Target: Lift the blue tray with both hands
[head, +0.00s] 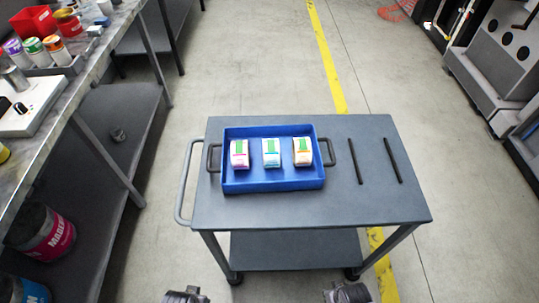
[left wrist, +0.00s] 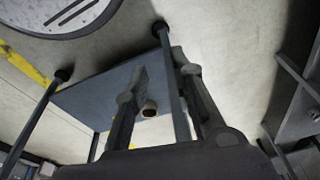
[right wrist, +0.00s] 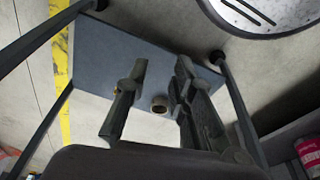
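The blue tray (head: 275,184) lies flat on the grey cart's top (head: 300,208), left of its middle. It holds three small white packs with coloured labels: a purple one (head: 239,155), a blue-green one (head: 271,154) and an orange one (head: 303,152). A dark handle stands out at its left end (head: 211,160) and another at its right end (head: 330,150). My left gripper (head: 186,294) and right gripper (head: 347,292) are at the bottom edge of the head view, in front of the cart and apart from the tray. Both show parted, empty fingers in the left wrist view (left wrist: 158,70) and right wrist view (right wrist: 162,68).
Two dark bars (head: 374,161) lie on the cart top right of the tray. A push handle (head: 184,185) stands out at the cart's left. A workbench (head: 95,62) with cans and bins runs along the left. Grey machines (head: 490,70) stand at right. Floor behind the cart is clear.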

